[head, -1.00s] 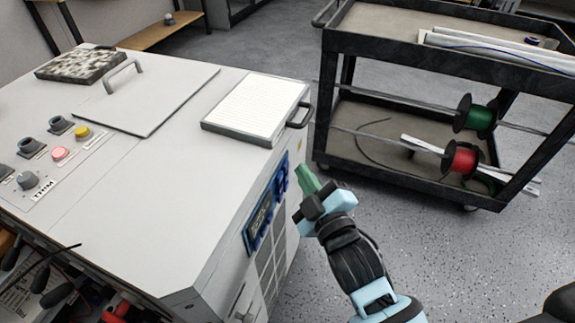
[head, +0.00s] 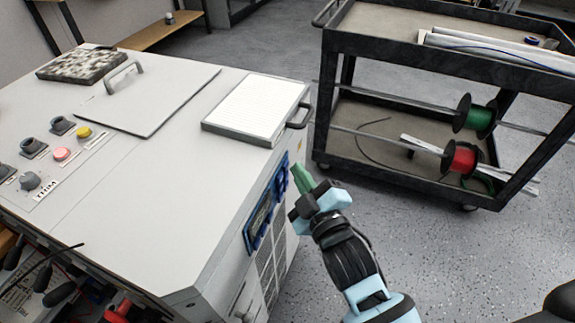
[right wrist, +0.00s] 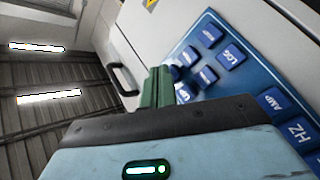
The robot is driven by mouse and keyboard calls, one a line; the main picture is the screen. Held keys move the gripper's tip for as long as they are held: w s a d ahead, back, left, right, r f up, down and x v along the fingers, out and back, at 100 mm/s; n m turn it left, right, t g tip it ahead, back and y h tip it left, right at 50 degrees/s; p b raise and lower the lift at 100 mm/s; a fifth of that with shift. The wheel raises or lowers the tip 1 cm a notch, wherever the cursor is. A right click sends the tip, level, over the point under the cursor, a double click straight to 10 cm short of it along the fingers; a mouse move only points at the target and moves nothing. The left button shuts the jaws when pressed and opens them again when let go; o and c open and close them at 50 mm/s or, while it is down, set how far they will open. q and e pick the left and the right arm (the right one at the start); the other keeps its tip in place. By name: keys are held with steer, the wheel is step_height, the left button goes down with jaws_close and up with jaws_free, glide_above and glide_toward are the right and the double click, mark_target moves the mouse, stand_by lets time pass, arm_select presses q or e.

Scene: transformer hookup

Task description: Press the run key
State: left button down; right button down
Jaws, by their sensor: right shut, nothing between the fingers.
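The blue keypad panel (head: 262,216) is on the side of the white machine, seen edge-on in the head view. In the right wrist view the panel (right wrist: 235,65) shows blue keys, with LOG, AMP and HZ legible. I cannot pick out the run key; the fingers cover part of the panel's near edge. My right gripper (head: 303,179) is shut and empty, its green fingers close to the panel's far end. In the right wrist view the fingertips (right wrist: 157,84) lie beside small keys; contact cannot be told. My left gripper is not in view.
The white machine (head: 150,200) fills the left, with knobs and buttons on top. A white paper pad (head: 256,101) lies near its edge, by a dark handle (head: 300,118). A black cart (head: 375,45) with green and red wire spools stands at right. Open floor lies between.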

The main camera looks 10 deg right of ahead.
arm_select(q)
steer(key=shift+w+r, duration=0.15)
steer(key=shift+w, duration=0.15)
arm_select(e)
steer(key=shift+w+a, duration=0.2)
steer(key=shift+a, duration=0.1)
steer(key=shift+d, duration=0.1)
stand_by(0.4)
arm_select(q)
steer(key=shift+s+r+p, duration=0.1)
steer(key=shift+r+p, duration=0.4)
steer(key=shift+p, duration=0.15)
arm_select(e)
steer(key=shift+s+d, duration=0.45)
steer(key=shift+d, duration=0.1)
